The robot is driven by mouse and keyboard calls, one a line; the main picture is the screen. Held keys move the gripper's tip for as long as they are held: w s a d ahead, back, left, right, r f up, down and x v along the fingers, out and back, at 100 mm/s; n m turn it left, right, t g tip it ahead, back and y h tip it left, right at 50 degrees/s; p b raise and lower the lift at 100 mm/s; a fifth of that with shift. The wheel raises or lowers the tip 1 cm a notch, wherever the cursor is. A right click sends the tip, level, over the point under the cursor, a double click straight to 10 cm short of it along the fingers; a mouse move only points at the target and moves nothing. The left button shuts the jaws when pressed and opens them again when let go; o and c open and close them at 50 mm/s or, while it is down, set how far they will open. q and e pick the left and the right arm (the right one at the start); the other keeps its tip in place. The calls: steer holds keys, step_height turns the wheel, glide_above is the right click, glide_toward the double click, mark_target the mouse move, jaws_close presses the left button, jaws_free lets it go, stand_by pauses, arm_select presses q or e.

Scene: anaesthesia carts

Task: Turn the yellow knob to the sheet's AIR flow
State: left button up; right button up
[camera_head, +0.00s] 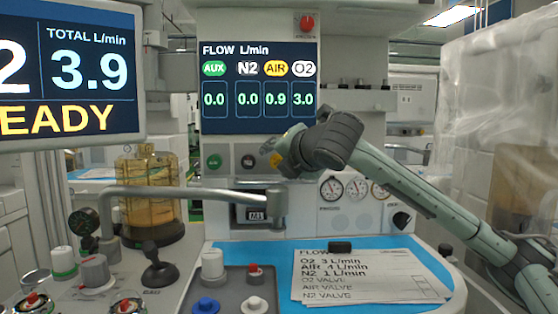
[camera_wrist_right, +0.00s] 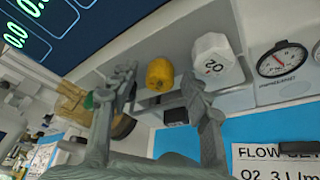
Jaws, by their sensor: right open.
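The yellow knob (camera_wrist_right: 159,74) shows in the right wrist view between the tips of my right gripper (camera_wrist_right: 160,88), which is open around or just short of it; contact cannot be told. In the head view my right gripper (camera_head: 279,156) covers most of the knob. The flow screen (camera_head: 259,88) reads AIR 0.9, O2 3.0, N2 0.0 and AUX 0.0. The sheet (camera_head: 365,284) lists O2 3, AIR apparently 4 and N2 1 L/min. It also shows in the right wrist view (camera_wrist_right: 270,153). My left gripper is not in view.
The white O2 knob (camera_wrist_right: 214,58) is close beside my right finger. A green knob (camera_head: 214,162) and a dark knob (camera_head: 248,161) are left of the gripper. Gauges (camera_head: 356,188) are at right. A grey jointed bar (camera_head: 190,194) crosses below. The total display (camera_head: 88,65) reads 3.9.

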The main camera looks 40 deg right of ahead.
steer(key=shift+c, duration=0.4)
jaws_close()
steer(key=shift+n, duration=0.3)
